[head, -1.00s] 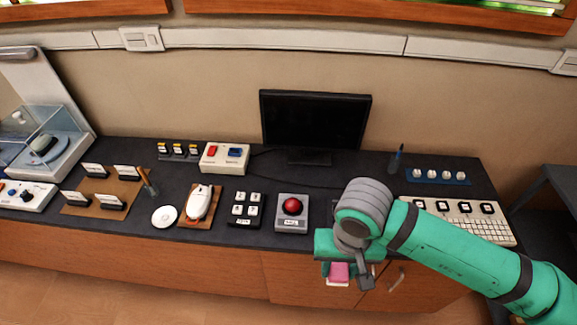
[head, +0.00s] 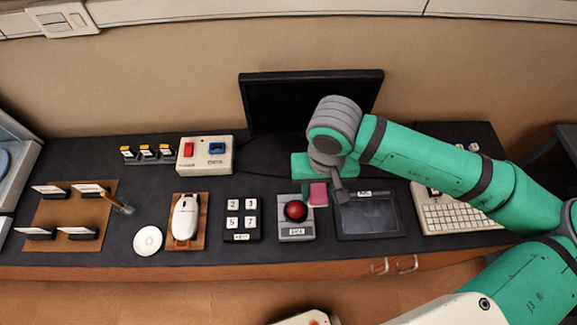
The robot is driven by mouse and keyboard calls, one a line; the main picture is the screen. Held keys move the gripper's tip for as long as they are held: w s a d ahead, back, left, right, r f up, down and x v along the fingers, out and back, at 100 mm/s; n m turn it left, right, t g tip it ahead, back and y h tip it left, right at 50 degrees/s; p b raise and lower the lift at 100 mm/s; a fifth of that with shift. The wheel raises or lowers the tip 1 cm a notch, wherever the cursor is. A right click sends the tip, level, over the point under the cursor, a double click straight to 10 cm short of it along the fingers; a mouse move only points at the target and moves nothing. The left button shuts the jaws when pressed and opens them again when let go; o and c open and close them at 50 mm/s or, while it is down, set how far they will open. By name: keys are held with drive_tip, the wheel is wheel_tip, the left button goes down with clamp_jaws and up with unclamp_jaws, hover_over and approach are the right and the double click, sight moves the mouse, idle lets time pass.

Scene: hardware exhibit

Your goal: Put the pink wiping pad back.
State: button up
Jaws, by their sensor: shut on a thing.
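The pink wiping pad (head: 318,196) is held in my gripper (head: 320,188), which is shut on it. The gripper points down over the dark counter (head: 110,252), between the red dome button on its grey base (head: 296,231) and a dark flat tablet (head: 369,219). The pad's lower end appears just above and right of the red dome in the picture. I cannot tell its exact height or whether it touches anything. The gripper's wrist hides the counter behind the pad.
A black monitor (head: 270,105) stands behind my gripper. A number keypad (head: 242,220), a white mouse on a brown board (head: 186,217) and a white disc (head: 147,240) lie to the left. A keyboard (head: 460,216) is at the right, partly under my arm.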

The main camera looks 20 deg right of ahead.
drive_tip(key=w+f, duration=0.3)
drive_tip(key=w, duration=0.1)
drive_tip(key=w+a+f, duration=0.1)
drive_tip(key=w+f, duration=0.1)
drive_tip(key=w, duration=0.2)
drive_tip(key=w+a+f, duration=0.1)
drive_tip(key=w+f, duration=0.2)
drive_tip(key=w, duration=0.1)
drive_tip(key=shift+f, duration=0.3)
drive_tip(key=shift+w+a+f, duration=0.1)
drive_tip(key=shift+w+f, duration=0.4)
drive_tip(key=shift+f, duration=1.5)
drive_tip(key=o, duration=1)
drive_tip(key=shift+f, duration=0.15)
wheel_tip(320, 180, up, 12)
drive_tip(key=shift+r, duration=0.2)
